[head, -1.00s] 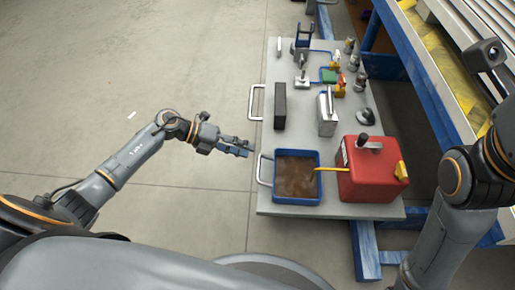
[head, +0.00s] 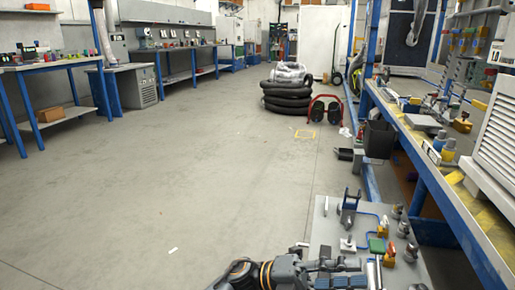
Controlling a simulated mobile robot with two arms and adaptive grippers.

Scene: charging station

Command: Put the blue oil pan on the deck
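The blue oil pan is not in this view; the area where it sat is below the bottom edge. The grey deck (head: 327,229) of the low cart shows in part at the bottom right. My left gripper (head: 350,272) is at the bottom edge, over the deck's left part, with its fingers pointing right. It is cut off by the frame, so I cannot tell how far its fingers are apart. I see nothing held in it. My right gripper is out of view.
A long blue-framed workbench (head: 430,175) runs along the right. Stacked black hoses (head: 287,98) stand further back. The floor (head: 190,170) to the left is clear.

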